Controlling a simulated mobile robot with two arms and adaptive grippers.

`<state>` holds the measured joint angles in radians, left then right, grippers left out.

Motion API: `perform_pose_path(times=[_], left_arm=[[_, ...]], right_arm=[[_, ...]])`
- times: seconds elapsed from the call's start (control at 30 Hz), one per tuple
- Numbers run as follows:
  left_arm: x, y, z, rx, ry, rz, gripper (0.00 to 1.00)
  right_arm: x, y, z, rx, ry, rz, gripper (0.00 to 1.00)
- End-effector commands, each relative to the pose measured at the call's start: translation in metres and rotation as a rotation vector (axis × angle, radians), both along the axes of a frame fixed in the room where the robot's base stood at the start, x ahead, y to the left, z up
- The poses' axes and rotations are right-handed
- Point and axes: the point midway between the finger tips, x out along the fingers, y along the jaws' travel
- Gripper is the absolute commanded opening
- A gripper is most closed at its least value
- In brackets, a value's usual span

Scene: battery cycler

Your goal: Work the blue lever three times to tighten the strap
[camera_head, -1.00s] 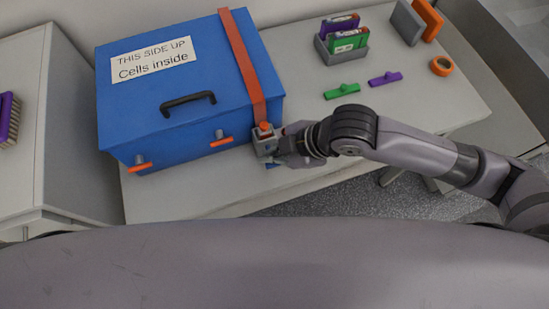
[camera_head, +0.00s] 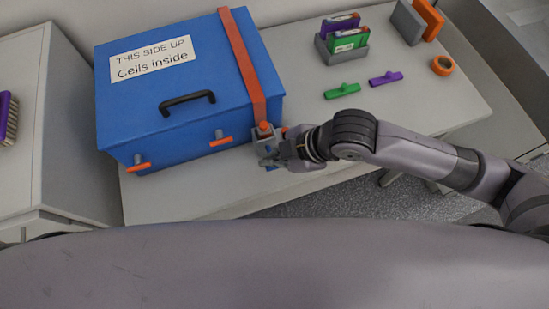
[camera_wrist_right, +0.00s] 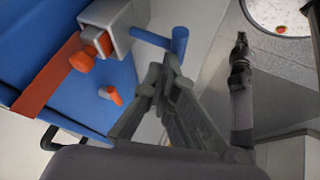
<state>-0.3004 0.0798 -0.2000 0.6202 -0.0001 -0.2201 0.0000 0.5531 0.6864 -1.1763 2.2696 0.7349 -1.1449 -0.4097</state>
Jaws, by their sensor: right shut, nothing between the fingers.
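A blue box (camera_head: 150,110) has an orange strap (camera_head: 243,55) over its right part. At its front right is a grey ratchet housing (camera_wrist_right: 140,14) with an orange knob (camera_wrist_right: 82,60).
Orange latches (camera_head: 140,167) stick out of the box front. To the right on the table (camera_head: 430,105) lie a green clip (camera_head: 342,90), a purple clip (camera_head: 386,78) and an orange ring (camera_head: 442,66). A grey holder (camera_head: 342,55) stands behind. The table's front edge runs below my right gripper.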

Motion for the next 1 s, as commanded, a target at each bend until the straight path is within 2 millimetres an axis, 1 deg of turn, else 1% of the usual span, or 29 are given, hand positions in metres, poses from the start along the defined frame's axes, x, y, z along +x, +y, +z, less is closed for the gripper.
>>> perform_pose_path(times=[1.0], left_arm=[[0.000, 0.000, -0.006, 0.000, -0.001, 0.000, 0.00]], right_arm=[[-0.003, -0.002, -0.013, -0.003, 0.002, -0.001, 0.00]])
